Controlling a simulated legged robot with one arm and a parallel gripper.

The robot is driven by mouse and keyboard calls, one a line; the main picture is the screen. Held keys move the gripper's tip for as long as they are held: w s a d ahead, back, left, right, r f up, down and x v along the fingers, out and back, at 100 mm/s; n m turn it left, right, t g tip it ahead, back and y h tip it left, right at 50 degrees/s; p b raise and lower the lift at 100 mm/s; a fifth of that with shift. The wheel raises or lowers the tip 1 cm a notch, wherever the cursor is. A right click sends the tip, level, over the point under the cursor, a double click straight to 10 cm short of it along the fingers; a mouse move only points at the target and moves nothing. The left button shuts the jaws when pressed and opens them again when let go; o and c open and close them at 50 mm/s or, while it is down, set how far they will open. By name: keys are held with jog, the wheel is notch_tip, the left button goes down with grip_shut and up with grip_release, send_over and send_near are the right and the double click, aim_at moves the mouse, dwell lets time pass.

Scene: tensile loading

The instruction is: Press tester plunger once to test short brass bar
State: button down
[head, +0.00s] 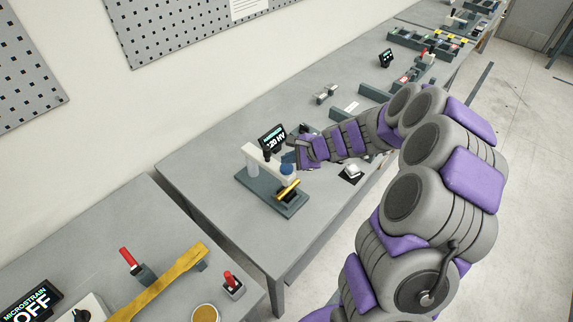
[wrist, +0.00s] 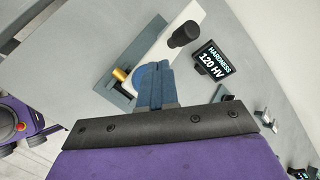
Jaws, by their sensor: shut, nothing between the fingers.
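The hardness tester has a white body (head: 254,160) on a dark grey base (head: 262,196). Its display (head: 272,138) is lit and reads "HARDNESS 120 HV" in the wrist view (wrist: 212,62). The black plunger knob (wrist: 185,34) sticks out of the white body, clear of my fingers. The short brass bar (head: 287,188) lies on the tester's base; only its end (wrist: 120,75) shows in the wrist view, beside my fingers. My gripper (wrist: 153,72) has blue fingers, shut and empty, close to the tester near the bar. Whether they touch the tester I cannot tell.
A second bench at the lower left holds a long brass-coloured bar (head: 165,280), red-handled parts (head: 230,281) and a "MICROSTRAIN OFF" display (head: 30,304). Small grey blocks (head: 325,94) lie farther along the tester's bench. The bench left of the tester is clear.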

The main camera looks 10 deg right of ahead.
notch_tip(320, 180, up, 5)
jog(key=p, duration=0.4)
dwell(0.3)
dwell(0.6)
jog(key=shift+a+r, duration=0.1)
jog(key=shift+a, duration=0.05)
jog(key=s+a+r+n+g+b, duration=0.25)
jog(key=s+a+n, duration=0.3)
jog(key=s, duration=0.35)
jog(key=s+a+r+n+g+b, duration=0.1)
jog(key=s+a+r+n+g, duration=0.2)
jog(key=s+a+n, duration=0.5)
jog(key=s+d+n+h+b, duration=0.1)
jog(key=s+d, duration=0.3)
jog(key=s, duration=0.4)
jog(key=s+d+f+n+g+h+b, duration=0.1)
jog(key=s+d+h, duration=0.2)
jog(key=s, duration=0.5)
jog(key=s+d+n+g+h+b, duration=0.1)
jog(key=s+d+n+h+b, duration=0.1)
jog(key=s+d, duration=0.4)
jog(key=shift+s+f+h, duration=0.35)
jog(key=shift+s+h, duration=0.05)
jog(key=shift+s, duration=0.75)
